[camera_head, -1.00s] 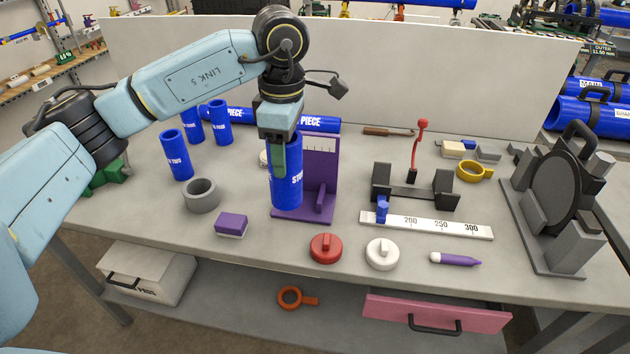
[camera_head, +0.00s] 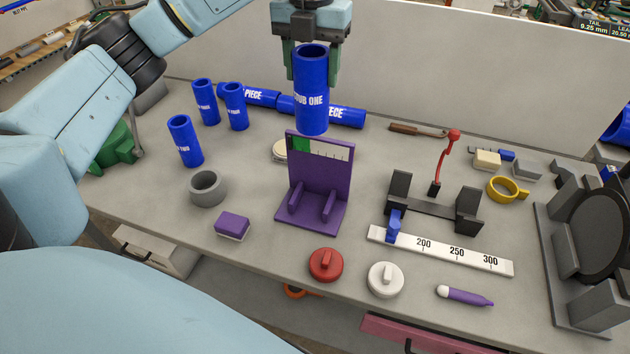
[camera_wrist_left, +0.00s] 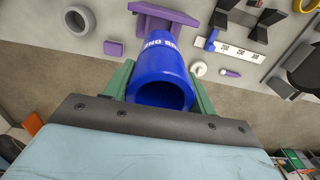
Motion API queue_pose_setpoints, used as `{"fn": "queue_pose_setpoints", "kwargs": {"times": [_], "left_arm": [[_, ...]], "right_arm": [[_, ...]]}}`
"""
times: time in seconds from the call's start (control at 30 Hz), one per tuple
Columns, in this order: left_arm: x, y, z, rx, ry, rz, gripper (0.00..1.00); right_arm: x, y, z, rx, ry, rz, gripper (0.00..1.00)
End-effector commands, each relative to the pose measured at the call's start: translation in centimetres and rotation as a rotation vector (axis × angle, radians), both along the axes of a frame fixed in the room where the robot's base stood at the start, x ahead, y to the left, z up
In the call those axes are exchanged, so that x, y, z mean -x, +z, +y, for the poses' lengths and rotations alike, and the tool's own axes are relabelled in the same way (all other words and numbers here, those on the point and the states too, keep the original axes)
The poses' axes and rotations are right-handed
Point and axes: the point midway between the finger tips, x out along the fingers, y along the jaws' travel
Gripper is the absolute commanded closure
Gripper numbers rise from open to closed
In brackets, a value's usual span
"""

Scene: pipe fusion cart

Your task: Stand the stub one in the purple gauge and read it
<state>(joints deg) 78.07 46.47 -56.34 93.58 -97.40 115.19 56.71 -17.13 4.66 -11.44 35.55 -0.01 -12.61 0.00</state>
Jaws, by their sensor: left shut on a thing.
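Stub one (camera_head: 311,88) is a blue tube, lettered in white and held upright. My left gripper (camera_head: 308,62) is shut on its upper part, with green fingers on both sides. In the left wrist view the stub (camera_wrist_left: 162,78) sits between the green fingers (camera_wrist_left: 160,92). The purple gauge (camera_head: 318,184) stands on the bench, with an upright back plate, a green-marked white scale along its top and two low ribs on its base. In the head view the stub's lower end shows just above the top of the back plate, apart from the base. My right gripper is not in view.
Several blue tubes (camera_head: 185,141) stand or lie at the back left. A grey ring (camera_head: 208,188), purple block (camera_head: 232,225), red knob (camera_head: 326,265) and white knob (camera_head: 385,280) surround the gauge. A white ruler (camera_head: 440,250) and dark stand (camera_head: 433,208) lie to its right.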

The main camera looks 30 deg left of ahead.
Motion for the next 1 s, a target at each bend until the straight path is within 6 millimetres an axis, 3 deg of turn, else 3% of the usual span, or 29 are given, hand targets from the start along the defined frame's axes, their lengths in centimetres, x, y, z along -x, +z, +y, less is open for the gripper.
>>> {"fn": "queue_pose_setpoints", "kwargs": {"times": [0.03,0.53,0.7,1.0], "left_arm": [[0.1,-1.7,-0.1,0.003,-0.003,0.007,0.72],[0.1,-14.3,-0.1,0.004,-0.004,0.006,0.72],[0.1,-18.1,0.0,0.000,-0.003,0.005,0.72],[0.0,-21.1,-0.1,0.001,-0.004,0.000,0.72]], "right_arm": [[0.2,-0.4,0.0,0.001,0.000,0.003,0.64],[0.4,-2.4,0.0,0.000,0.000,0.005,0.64],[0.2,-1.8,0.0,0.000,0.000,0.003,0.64],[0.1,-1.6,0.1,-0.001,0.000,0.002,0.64]]}}
